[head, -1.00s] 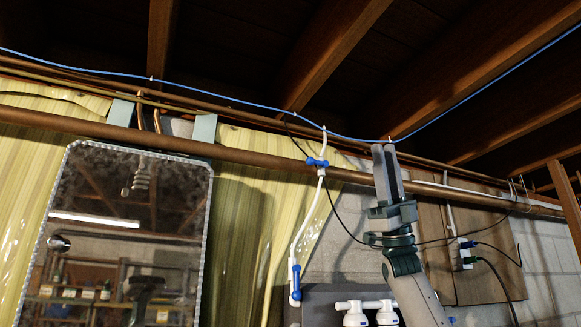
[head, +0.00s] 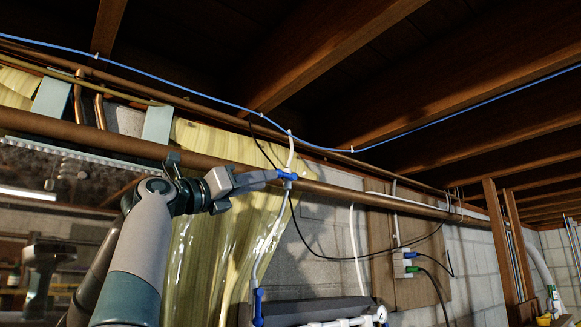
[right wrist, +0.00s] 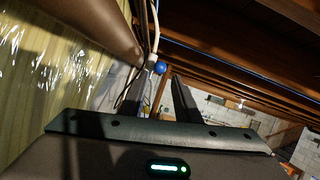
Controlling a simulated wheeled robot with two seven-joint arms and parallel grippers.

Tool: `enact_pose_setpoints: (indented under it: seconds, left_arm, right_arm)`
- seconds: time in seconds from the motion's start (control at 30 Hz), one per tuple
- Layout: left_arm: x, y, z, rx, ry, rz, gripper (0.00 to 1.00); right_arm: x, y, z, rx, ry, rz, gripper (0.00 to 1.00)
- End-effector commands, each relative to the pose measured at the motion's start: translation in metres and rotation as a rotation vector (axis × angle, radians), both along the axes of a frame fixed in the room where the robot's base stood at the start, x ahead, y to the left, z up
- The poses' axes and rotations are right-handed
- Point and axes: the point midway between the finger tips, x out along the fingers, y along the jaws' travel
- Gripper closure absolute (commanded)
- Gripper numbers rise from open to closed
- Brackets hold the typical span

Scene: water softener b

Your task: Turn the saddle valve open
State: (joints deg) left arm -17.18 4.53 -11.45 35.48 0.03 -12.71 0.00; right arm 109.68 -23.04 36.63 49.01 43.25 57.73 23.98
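The saddle valve (head: 287,176), with a blue handle and white body, sits on the copper pipe (head: 340,193). A white tube runs up and down from it. My right gripper (head: 262,180) reaches it from the left, with its fingertips at the left end of the blue handle. In the right wrist view, the blue handle (right wrist: 160,68) shows between the tips of the two spread fingers (right wrist: 158,85). The right gripper is open; whether a finger touches the handle I cannot tell. My left gripper is not in view.
A second blue valve (head: 258,306) is on the white tube lower down. A blue cable (head: 400,137) runs under wooden joists (head: 340,55). Yellow plastic sheeting (head: 225,235) hangs behind my right arm. A wooden panel (head: 408,262) with outlets is farther right.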

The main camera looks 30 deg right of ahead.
Motion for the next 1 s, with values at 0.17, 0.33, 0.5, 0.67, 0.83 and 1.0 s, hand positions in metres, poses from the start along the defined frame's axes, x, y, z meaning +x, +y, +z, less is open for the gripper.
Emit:
enact_pose_setpoints:
  seconds: [0.17, 0.33, 0.5, 0.67, 0.83, 1.0]
  left_arm:
    - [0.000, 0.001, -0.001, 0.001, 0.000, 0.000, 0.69]
    - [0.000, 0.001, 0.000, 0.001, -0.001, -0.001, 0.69]
    - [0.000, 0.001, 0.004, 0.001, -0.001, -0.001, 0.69]
    - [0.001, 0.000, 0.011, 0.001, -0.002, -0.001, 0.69]
    - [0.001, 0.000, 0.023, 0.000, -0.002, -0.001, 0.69]
    - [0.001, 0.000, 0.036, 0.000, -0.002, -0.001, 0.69]
  right_arm:
    - [0.000, 0.001, -0.001, 0.000, 0.000, 0.001, 0.71]
    - [0.000, -0.001, 0.000, -0.001, 0.001, 0.000, 0.71]
    - [0.001, -0.007, 0.004, -0.001, 0.000, -0.001, 0.71]
    - [0.003, -0.024, 0.011, 0.000, 0.000, -0.003, 0.71]
    - [0.007, -0.048, 0.022, 0.000, 0.000, -0.003, 0.71]
    - [0.011, -0.074, 0.033, 0.000, 0.000, -0.003, 0.71]
